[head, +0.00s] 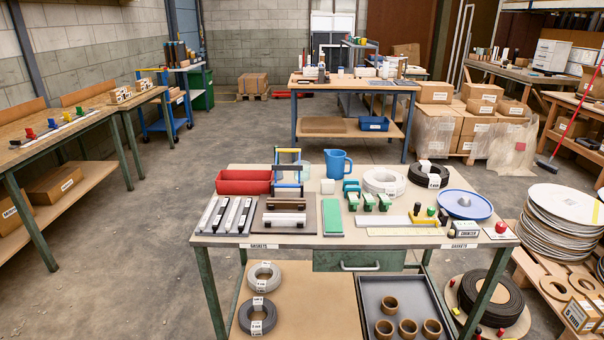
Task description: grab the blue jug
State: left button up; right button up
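The blue jug (338,163) stands upright at the back middle of the near workbench (220,178). Its handle points to the right. Neither of my grippers shows in the head view, and nothing is seen touching the jug.
A red bin (243,182) and a blue-and-yellow frame (288,170) stand left of the jug. A small white block (327,187) is just in front of it. White (381,181) and black coils (428,175) lie to its right. Open floor surrounds the bench's left side.

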aim_at(335, 160)
jog(key=i+j, duration=0.2)
jog(key=i, duration=0.25)
jog(key=i+j, duration=0.15)
jog(key=i, duration=0.25)
jog(key=i+j+u, duration=0.1)
jog(key=i, duration=0.35)
jog(key=j, duration=0.1)
